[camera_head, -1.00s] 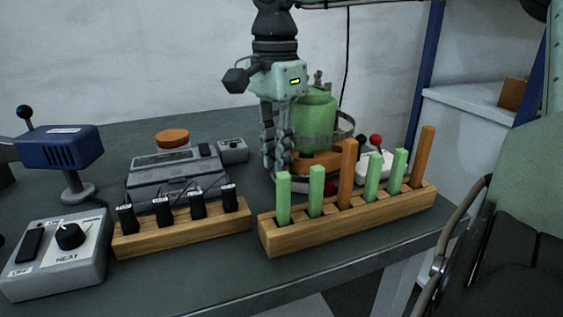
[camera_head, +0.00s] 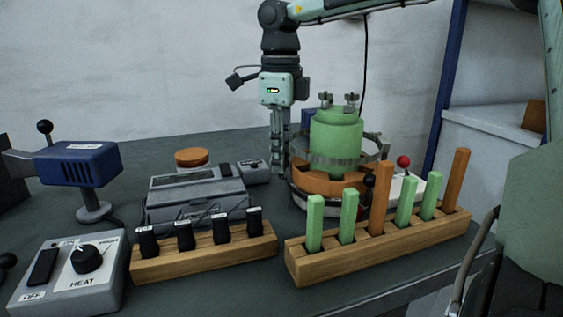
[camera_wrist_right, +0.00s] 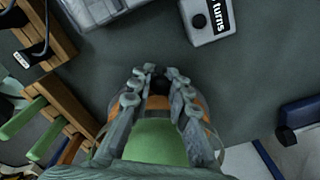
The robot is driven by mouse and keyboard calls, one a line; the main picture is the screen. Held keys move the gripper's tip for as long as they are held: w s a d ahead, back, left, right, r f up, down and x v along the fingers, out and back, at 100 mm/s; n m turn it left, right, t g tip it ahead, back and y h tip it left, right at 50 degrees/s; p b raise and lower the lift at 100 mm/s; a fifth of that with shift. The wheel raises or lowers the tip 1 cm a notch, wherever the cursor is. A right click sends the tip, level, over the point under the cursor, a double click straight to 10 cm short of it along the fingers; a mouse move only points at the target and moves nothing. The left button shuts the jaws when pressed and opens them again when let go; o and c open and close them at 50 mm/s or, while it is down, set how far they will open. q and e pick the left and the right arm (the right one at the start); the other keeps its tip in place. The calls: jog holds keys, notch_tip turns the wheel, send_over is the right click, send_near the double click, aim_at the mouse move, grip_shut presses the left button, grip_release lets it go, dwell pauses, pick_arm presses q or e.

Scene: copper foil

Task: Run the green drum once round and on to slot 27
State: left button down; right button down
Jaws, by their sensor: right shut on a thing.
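The green drum (camera_head: 337,140) stands upright in an orange base (camera_head: 325,182), with a grey ring around it and metal clamps (camera_head: 338,99) on top. My right gripper (camera_head: 279,168) points down at the drum's left side. In the right wrist view the fingers (camera_wrist_right: 154,76) are closed around a small dark knob (camera_wrist_right: 157,84), with the green drum (camera_wrist_right: 157,141) below it in the picture. The fingers partly hide the knob and its mounting. I cannot read any slot numbers on the drum. My left gripper is not in view.
A wooden rack (camera_head: 380,249) of green and orange pegs stands in front of the drum. A rack of black plugs (camera_head: 205,255), a heat box (camera_head: 70,272) and a blue device (camera_head: 78,163) lie to the left. A small box labelled "turns" (camera_wrist_right: 208,20) is near the gripper.

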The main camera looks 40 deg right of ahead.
jog(key=w+d+m, duration=0.1)
jog(key=m, duration=0.1)
jog(key=d+m, duration=0.1)
jog(key=shift+w+d+m, duration=0.35)
jog(key=shift+m, duration=0.05)
jog(key=shift+w+d+m, duration=0.15)
jog(key=shift+d+m, duration=0.55)
jog(key=shift+m, duration=0.15)
jog(key=shift+w+d+m, duration=0.15)
jog(key=shift+d+m, duration=0.55)
jog(key=shift+m, duration=0.15)
jog(key=c, duration=1.4)
grip_release()
jog(key=shift+r, duration=0.1)
notch_tip(320, 180, up, 12)
jog(key=shift+f, duration=0.1)
